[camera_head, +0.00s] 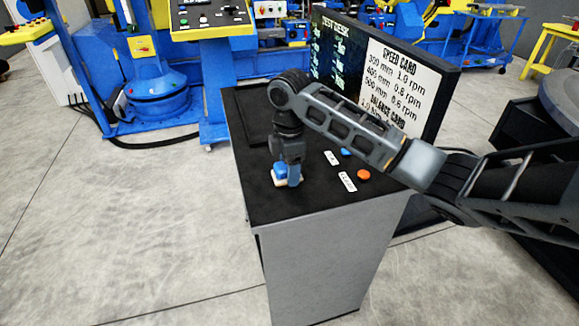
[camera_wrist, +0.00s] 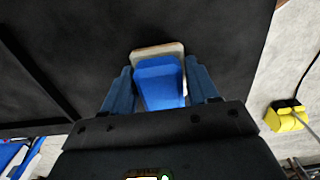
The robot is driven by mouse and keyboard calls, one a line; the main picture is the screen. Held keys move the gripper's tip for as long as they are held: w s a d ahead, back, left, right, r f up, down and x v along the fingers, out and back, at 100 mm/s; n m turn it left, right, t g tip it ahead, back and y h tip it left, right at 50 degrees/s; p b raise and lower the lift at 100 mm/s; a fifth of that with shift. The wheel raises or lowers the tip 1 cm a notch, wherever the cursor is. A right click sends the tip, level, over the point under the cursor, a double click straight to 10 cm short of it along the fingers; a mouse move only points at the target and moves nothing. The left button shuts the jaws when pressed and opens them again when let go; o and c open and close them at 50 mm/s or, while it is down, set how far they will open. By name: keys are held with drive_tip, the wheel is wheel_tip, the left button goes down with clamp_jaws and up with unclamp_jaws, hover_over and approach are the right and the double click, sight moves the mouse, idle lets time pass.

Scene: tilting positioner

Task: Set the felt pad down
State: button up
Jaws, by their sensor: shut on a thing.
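The felt pad (camera_wrist: 160,82) is a blue block with a cream layer showing along its far edge in the wrist view. It also shows at the lower end of my arm in the head view (camera_head: 279,173), over the left front part of the black desk top (camera_head: 310,200). My gripper (camera_wrist: 162,88) has one blue finger on each side of the pad and is shut on it. In the head view the pad's cream underside is at or just above the desk surface; I cannot tell whether it touches. My gripper partly hides the pad there.
A blue button (camera_head: 346,152) and an orange button (camera_head: 363,174), with small white labels, are right of the pad. An upright board (camera_head: 400,85) with a speed card stands along the desk's back right. The desk's front strip is clear. Blue and yellow machines stand behind.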

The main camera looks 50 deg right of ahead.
drive_tip(key=o, duration=1)
drive_tip(key=shift+f, duration=0.1)
wheel_tip(320, 180, up, 12)
drive_tip(key=shift+r+p, duration=0.15)
drive_tip(key=shift+p, duration=0.2)
